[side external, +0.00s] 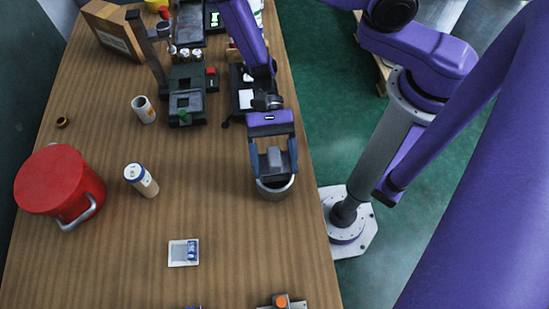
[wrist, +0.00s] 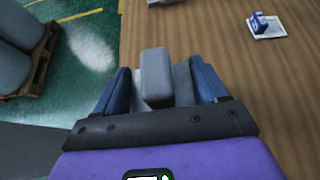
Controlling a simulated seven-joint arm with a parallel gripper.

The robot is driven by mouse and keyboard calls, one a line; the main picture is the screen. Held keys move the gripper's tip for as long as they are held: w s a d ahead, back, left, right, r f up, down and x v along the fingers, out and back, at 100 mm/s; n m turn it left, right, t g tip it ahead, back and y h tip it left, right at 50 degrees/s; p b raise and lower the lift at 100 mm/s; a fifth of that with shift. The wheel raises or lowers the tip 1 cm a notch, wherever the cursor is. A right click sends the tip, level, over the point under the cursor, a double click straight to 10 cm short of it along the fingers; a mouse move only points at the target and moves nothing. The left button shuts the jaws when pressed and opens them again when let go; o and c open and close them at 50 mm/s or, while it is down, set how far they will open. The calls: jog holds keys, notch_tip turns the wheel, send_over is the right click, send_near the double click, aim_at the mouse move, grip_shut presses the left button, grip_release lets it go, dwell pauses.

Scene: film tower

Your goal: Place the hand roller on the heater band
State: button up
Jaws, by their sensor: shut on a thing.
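My gripper (side external: 274,168) points down near the table's right edge. Its fingers are shut on a grey round band with a block on it, which looks like the heater band (side external: 275,189). The band sits between the blue fingers in the wrist view (wrist: 183,82). Whether it touches the table is not clear. I cannot tell for sure which thing is the hand roller. A small blue piece (side external: 192,250) lies on a white square (side external: 176,254), left of and nearer than my gripper; the blue piece also shows in the wrist view (wrist: 259,22).
A white cylinder with a blue top (side external: 142,180) and a red pot (side external: 60,180) stand to the left. A white cup (side external: 144,110) and dark machines (side external: 187,95) are farther back. An orange-topped item (side external: 282,301) is at the front edge. The middle table is clear.

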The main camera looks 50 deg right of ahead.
jog(key=shift+f, duration=0.1)
jog(key=o, duration=1.1)
jog(key=v, duration=1.2)
jog(key=shift+s+d+r+n+t+h, duration=1.45)
jog(key=shift+d+r+n, duration=1)
jog(key=shift+n, duration=1.15)
jog(key=shift+s+d+r+n+t+h, duration=1.45)
jog(key=shift+d+r+n, duration=1)
jog(key=shift+n, duration=1.15)
jog(key=shift+s+d+r+n+t+h, duration=1.45)
jog(key=shift+d+r+n, duration=0.95)
jog(key=shift+n, duration=1.2)
jog(key=shift+s+a+r+y, duration=0.2)
jog(key=shift+s+y, duration=0.05)
jog(key=shift+s, duration=0.1)
